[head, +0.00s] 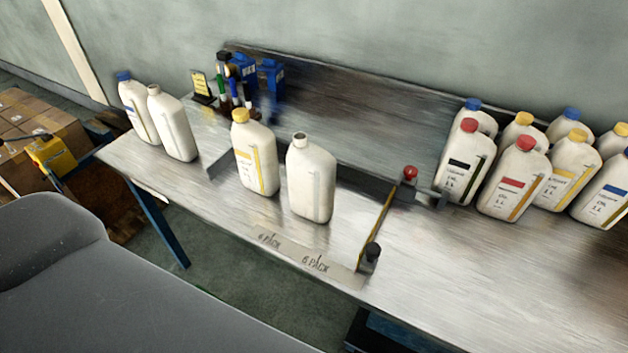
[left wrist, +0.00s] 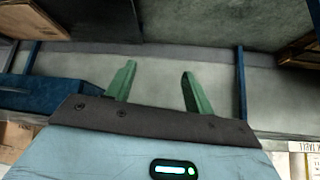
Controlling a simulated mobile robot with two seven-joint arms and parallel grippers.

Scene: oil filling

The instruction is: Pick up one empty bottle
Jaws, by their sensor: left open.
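Two white bottles without caps stand upright on the metal table in the head view. One uncapped bottle (head: 311,180) is in the middle, right of a yellow-capped bottle (head: 255,155). The other uncapped bottle (head: 172,124) is at the left, beside a blue-capped bottle (head: 137,106). My left gripper (left wrist: 158,85) shows only in the left wrist view. Its green fingers are apart with nothing between them, and no bottle is in that view. My right gripper is in neither view.
Several capped bottles (head: 513,178) stand in a group at the right of the table (head: 440,270). A low metal frame with a red knob (head: 410,173) and a black knob (head: 372,252) lies near the middle bottles. Markers and blue boxes (head: 271,75) stand at the back.

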